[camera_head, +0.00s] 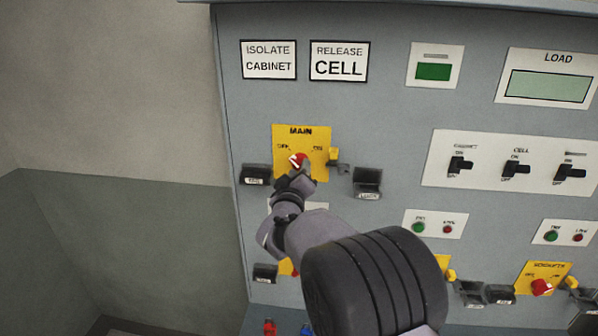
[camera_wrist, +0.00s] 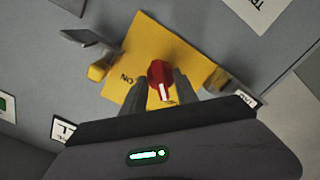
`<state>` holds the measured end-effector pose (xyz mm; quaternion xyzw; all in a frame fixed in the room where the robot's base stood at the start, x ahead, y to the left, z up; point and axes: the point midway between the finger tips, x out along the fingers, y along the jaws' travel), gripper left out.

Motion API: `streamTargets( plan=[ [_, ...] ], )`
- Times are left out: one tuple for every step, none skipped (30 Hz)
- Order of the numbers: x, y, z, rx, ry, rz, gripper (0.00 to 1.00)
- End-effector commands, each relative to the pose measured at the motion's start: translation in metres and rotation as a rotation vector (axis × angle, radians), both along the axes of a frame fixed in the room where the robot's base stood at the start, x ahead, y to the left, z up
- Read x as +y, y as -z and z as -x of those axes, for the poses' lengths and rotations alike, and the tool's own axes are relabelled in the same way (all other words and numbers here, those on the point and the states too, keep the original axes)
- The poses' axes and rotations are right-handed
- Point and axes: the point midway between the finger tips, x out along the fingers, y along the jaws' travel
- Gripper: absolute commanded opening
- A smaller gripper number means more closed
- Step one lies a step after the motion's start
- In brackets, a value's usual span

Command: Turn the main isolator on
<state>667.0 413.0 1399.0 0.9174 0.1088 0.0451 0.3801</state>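The main isolator has a yellow plate (camera_head: 315,137) marked MAIN at the upper left of the panel, with a red knob (camera_head: 299,159) on it. The knob's white mark points left, toward the left-hand marking, in the head view. In the wrist view the red knob (camera_wrist: 158,76) sits on the yellow plate (camera_wrist: 190,60), with "ON" to its left. My gripper (camera_head: 297,177) reaches the knob from below. In the wrist view my gripper (camera_wrist: 160,88) has one finger on each side of the knob. Whether both fingers press on it is not clear.
A yellow tab (camera_head: 334,155) and dark padlock-like blocks (camera_head: 367,183) (camera_head: 256,174) stick out beside the plate. Black toggle switches (camera_head: 460,165) and another yellow plate with a red knob (camera_head: 541,287) are to the right. My arm hides part of the lower panel.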

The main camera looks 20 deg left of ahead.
Motion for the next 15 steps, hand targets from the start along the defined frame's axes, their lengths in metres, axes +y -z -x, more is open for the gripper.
streamTargets(
  plan=[
    [0.0,-0.0001,0.0001,0.0,0.0,0.0,0.25],
    [0.0,-0.0001,0.0001,0.0,0.0,0.0,0.19],
    [0.0,-0.0001,0.0002,0.0,0.0,0.0,0.11],
    [0.0,-0.0001,0.0002,0.0,0.0,0.0,0.05],
    [0.0,-0.0001,0.0002,0.0,0.0,0.0,0.0],
    [0.0,-0.0001,0.0002,0.0,0.0,0.0,0.0],
    [0.0,-0.0001,0.0003,0.0,0.0,0.0,0.0],
    [0.0001,-0.0001,0.0003,0.0,0.0,0.0,0.0],
    [0.0001,-0.0001,0.0003,0.0,0.0,0.0,0.0],
    [0.0001,-0.0001,0.0003,0.0,0.0,-0.001,0.0],
    [0.0001,0.0,0.0003,0.0,0.0,-0.001,0.0],
    [0.0001,0.0002,0.0004,0.001,0.0,-0.003,0.0],
    [0.0001,0.0004,0.0003,0.001,0.0,-0.006,0.0],
    [0.0001,0.0006,0.0004,0.003,0.0,-0.011,0.0],
    [0.0002,0.0011,0.0004,0.004,0.0,-0.018,0.0]
  ],
)
